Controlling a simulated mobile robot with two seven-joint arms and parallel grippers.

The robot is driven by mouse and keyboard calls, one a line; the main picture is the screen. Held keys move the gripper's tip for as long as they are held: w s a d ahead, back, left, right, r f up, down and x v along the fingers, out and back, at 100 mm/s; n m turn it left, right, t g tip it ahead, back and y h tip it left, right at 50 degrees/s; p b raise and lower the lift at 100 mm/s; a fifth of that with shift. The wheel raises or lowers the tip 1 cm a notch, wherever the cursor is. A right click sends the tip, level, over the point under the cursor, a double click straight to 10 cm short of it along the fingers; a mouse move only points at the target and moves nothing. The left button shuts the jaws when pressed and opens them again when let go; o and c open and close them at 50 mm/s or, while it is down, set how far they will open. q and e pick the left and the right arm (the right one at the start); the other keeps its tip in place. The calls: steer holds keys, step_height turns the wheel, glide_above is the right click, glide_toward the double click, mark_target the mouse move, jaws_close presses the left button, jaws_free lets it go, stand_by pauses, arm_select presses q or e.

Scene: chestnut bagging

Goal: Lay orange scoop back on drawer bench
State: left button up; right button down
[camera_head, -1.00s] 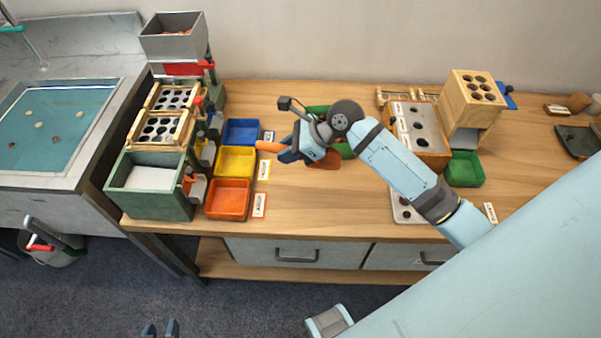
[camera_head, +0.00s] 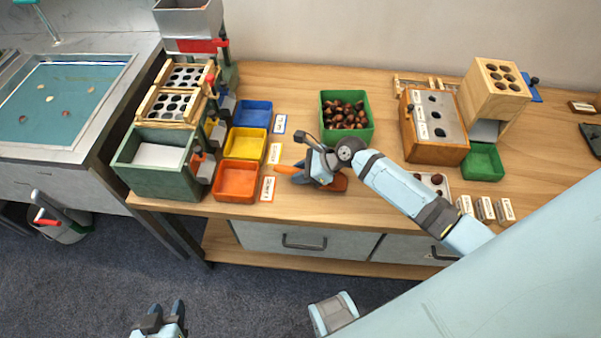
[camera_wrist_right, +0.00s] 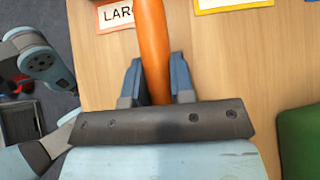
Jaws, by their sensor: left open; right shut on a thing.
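The orange scoop (camera_head: 338,184) is in my right gripper (camera_head: 304,172), low over the bench (camera_head: 365,205) between the orange bin and the green chestnut tray. Its handle sticks out leftward past the fingers. In the right wrist view the orange handle (camera_wrist_right: 152,38) runs between the two blue fingers of my right gripper (camera_wrist_right: 157,88), which are shut on it. The gripper hides part of the scoop. I cannot tell whether the scoop touches the wood. My left gripper (camera_head: 172,312) is open and empty, low in front of the bench over the floor.
Blue (camera_head: 252,114), yellow (camera_head: 245,145) and orange (camera_head: 236,181) bins with label cards stand left of the scoop. A green tray of chestnuts (camera_head: 362,138) stands behind it. Bare wood lies around the scoop, towards the front edge above the drawers (camera_head: 302,240).

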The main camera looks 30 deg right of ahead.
steer(key=c, duration=1)
jaws_free()
steer(key=shift+r, duration=0.1)
steer(key=shift+p+v, duration=0.85)
steer(key=shift+v, duration=5.2)
steer(key=shift+a, duration=0.1)
